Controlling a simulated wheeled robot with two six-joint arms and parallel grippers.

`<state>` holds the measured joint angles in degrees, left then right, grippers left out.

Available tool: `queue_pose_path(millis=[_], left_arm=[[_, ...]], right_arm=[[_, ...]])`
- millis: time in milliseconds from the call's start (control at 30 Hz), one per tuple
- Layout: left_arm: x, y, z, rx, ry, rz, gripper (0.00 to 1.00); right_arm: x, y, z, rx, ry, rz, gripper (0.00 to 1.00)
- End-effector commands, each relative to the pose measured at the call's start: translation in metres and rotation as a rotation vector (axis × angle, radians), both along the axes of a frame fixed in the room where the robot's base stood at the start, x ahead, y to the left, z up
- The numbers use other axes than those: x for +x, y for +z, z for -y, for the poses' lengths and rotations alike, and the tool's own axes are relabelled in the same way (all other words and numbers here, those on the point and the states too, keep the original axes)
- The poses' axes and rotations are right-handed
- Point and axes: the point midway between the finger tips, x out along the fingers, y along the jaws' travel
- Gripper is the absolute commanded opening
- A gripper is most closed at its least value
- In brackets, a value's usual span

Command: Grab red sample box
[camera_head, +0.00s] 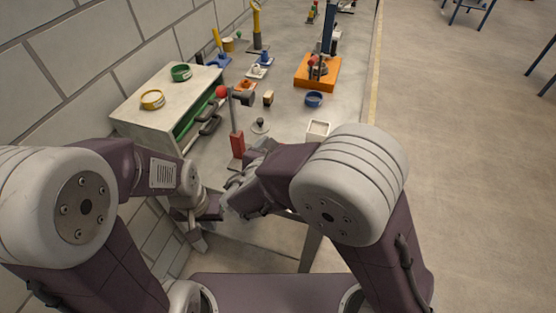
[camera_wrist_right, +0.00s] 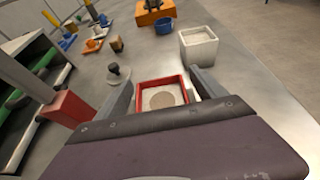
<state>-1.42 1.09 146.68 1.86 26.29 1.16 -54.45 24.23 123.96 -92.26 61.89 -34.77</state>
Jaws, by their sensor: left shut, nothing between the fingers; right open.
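The red sample box (camera_wrist_right: 162,82), an open square box with a red rim and a beige round patch inside, lies on the table in the right wrist view. My right gripper (camera_wrist_right: 160,76) is open, with one finger on each side of the box. I cannot tell whether the fingers touch it. In the head view my right gripper (camera_head: 238,180) is partly covered by its own arm, and the box is hidden there. My left gripper (camera_head: 205,212) is shut and empty, low at the near end of the table.
A red-based post (camera_head: 237,145) stands left of the right gripper. A white open box (camera_head: 318,129) and a black-knobbed stamp (camera_head: 260,126) stand beyond. A shelf unit (camera_head: 135,107) is on the left by the wall. A blue bowl (camera_head: 314,99) and orange tray (camera_head: 302,78) sit further back.

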Motion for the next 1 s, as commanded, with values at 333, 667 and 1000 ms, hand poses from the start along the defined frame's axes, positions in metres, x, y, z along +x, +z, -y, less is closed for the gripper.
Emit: queue_pose_path(millis=[333, 667, 1000], left_arm=[[0.0, 0.0, 0.0, 0.0, 0.0, 0.0, 0.0], [0.0, 0.0, 0.0, 0.0, 0.0, 0.0, 0.0], [0.0, 0.009, 0.0, 0.0, 0.0, 0.0, 0.0]], right_arm=[[0.003, -0.001, 0.001, 0.0, 0.0, -0.001, 0.55], [0.003, -0.001, 0.001, 0.001, 0.0, 0.0, 0.0], [0.003, 0.027, 0.001, 0.005, 0.0, 0.003, 0.0]])
